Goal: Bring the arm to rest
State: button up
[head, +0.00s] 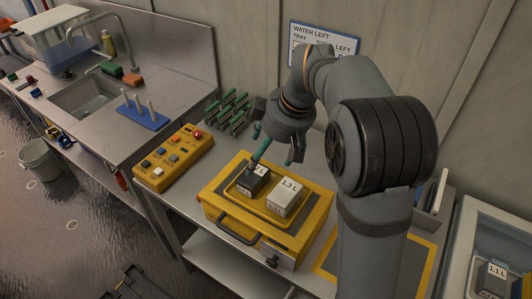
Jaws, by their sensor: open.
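My arm reaches over the bench from the right, with my gripper (272,150) pointing down above a yellow case (215,200). The gripper's teal fingers are spread apart and open. One finger is close to a dark labelled block (252,182) on the case's top; I cannot tell whether they touch. A white block marked 1.3 L (286,198) sits beside the dark one, to its right. Nothing shows held between the fingers.
A yellow control box (172,160) with buttons and a green rack (228,112) stand left of the case. A sink (85,95) is further left. A wall sign (310,42) hangs behind. A tub with a 1.1 L block (493,276) is at lower right.

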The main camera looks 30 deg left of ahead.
aim_at(253, 175)
jog(key=p+x, duration=0.1)
jog(key=x, duration=1)
jog(key=shift+s+a+f+p, duration=0.1)
jog(key=shift+f+p, duration=0.05)
jog(key=shift+p, duration=0.25)
jog(key=shift+w+a+b, duration=0.2)
jog(key=shift+w+b, duration=0.05)
jog(key=shift+b, duration=0.05)
notch_tip(253, 175, up, 3)
jog(key=shift+s+b, duration=0.1)
jog(key=shift+b, duration=0.45)
jog(key=shift+w+d+r, duration=0.3)
jog(key=shift+d+r, duration=0.3)
jog(key=shift+d, duration=0.2)
jog(key=shift+w+d+r, duration=0.15)
jog(key=shift+d, duration=0.1)
